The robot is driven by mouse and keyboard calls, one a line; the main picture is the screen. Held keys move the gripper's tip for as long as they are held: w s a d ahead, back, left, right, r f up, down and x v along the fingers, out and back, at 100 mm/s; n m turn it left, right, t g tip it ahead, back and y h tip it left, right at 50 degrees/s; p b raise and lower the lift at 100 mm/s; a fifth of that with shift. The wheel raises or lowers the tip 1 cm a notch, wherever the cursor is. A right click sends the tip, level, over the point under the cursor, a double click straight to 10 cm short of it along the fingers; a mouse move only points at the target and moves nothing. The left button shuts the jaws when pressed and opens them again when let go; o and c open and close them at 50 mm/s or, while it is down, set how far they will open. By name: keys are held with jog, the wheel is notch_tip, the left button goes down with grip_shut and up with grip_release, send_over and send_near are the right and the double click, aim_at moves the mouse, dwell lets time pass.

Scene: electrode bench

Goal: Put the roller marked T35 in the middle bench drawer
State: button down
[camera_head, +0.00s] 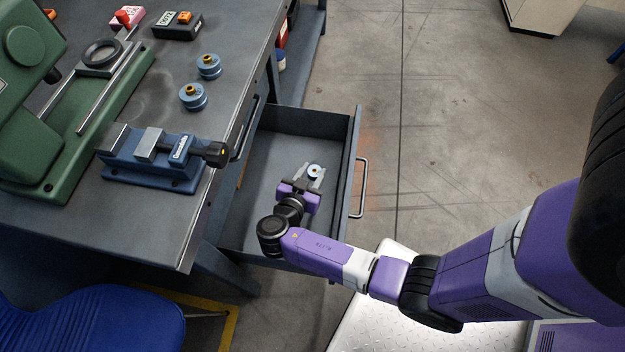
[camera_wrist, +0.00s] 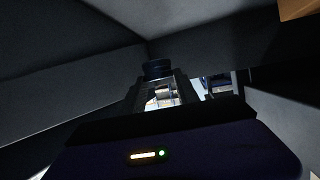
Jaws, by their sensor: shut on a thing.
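An open bench drawer (camera_head: 347,150) sticks out from the right side of the bench; whether it is the middle one I cannot tell. My gripper (camera_head: 312,177) is over or inside this drawer. It is shut on a small roller (camera_head: 315,170), which shows a white and blue end with a dark centre. The roller's marking cannot be read. In the dark wrist view, my gripper (camera_wrist: 157,95) has a roller (camera_wrist: 157,68) at its fingertips, with drawer walls around. I cannot tell whether the roller touches the drawer floor.
A blue vise (camera_head: 155,165) and a green machine (camera_head: 110,95) are there too. The drawer's visible floor looks empty. A blue chair (camera_head: 90,320) stands at lower left.

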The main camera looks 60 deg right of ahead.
aim_at(312, 179)
jog(key=shift+f+b, duration=0.45)
jog(key=shift+f, duration=1.5)
jog(key=shift+f, duration=0.1)
jog(key=shift+f+b, duration=0.25)
jog(key=shift+b, duration=0.2)
jog(key=shift+f+b, duration=0.3)
jog(key=shift+b, duration=0.1)
jog(key=c, duration=0.9)
grip_release()
